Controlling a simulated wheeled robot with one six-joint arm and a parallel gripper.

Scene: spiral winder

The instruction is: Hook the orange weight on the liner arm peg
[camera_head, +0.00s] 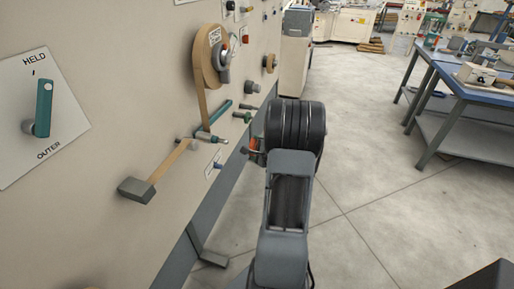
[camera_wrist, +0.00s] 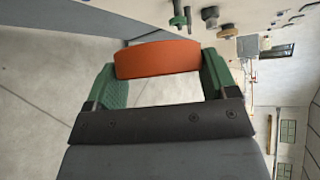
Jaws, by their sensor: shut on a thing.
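The orange weight (camera_wrist: 158,59) is held between the two green fingers of my gripper (camera_wrist: 158,75) in the wrist view. In the head view only a small orange part of the weight (camera_head: 253,144) shows beside my dark wrist, and my gripper (camera_head: 255,150) is mostly hidden there. The weight is in the air, apart from the panel. On the panel, a teal bar (camera_head: 220,114) slants below the tape roll, with a grey and teal peg (camera_head: 212,138) near its lower end. I cannot tell for sure which peg is the liner arm peg.
The beige machine panel (camera_head: 120,70) fills the left, with a tape roll (camera_head: 208,62), a green peg (camera_head: 242,116), a grey block (camera_head: 136,190) on a tan strip and a HELD/OUTER switch (camera_head: 43,108). Blue-topped workbenches (camera_head: 490,90) stand right; the floor between is clear.

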